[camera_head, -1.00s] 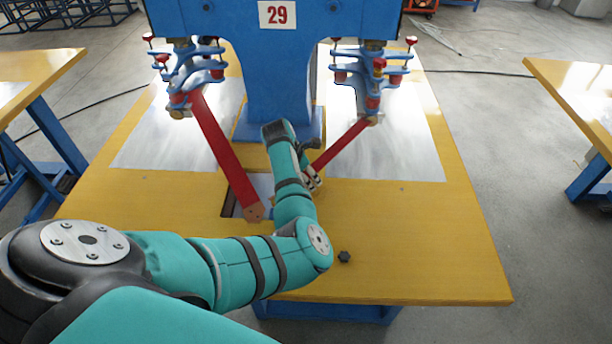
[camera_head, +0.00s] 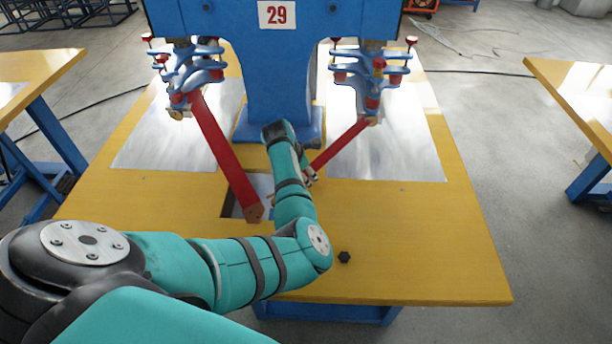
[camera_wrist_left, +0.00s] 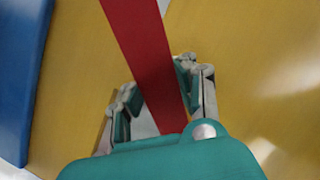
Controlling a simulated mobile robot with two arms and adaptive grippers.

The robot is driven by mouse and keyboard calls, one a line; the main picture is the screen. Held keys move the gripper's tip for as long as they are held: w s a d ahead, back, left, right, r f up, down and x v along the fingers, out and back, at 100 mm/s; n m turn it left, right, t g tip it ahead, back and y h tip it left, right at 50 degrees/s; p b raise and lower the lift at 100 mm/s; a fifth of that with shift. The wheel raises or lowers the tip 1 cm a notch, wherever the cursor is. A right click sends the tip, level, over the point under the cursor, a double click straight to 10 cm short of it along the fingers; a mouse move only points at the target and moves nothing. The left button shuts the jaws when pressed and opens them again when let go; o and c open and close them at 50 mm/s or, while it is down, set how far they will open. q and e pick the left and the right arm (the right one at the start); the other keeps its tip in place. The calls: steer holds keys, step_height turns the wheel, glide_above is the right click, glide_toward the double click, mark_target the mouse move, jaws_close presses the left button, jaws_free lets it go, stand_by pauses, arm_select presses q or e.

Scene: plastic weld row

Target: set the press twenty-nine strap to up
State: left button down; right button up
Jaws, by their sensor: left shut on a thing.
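My right gripper is out of view.
The yellow table (camera_head: 420,250) has metal sheets under both press heads and a rectangular opening (camera_head: 229,205) near the left strap's end. A small dark knob (camera_head: 344,257) stands near the front. Other yellow tables stand at left and right. The table's right front is clear.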

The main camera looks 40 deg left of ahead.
arm_select(q)
steer(key=shift+r, duration=0.1)
steer(key=r+g+p, duration=0.1)
steer(key=r+p, duration=0.2)
steer(key=s+r+g+p, duration=0.1)
steer(key=r+p, duration=0.1)
steer(key=p, duration=0.1)
steer(key=r+g+y+p, duration=0.1)
steer(key=r+p, duration=0.2)
steer(key=shift+s+a+r, duration=0.25)
steer(key=shift+a+r, duration=0.05)
steer(key=shift+r, duration=0.05)
steer(key=shift+s+r+g+p, duration=0.1)
steer(key=shift+r+g+p, duration=0.3)
steer(key=shift+r+p, duration=0.1)
steer(key=shift+a+f, duration=0.1)
steer(key=c, duration=0.9)
jaws_free()
steer(key=r, duration=1.2)
steer(key=shift+s, duration=0.2)
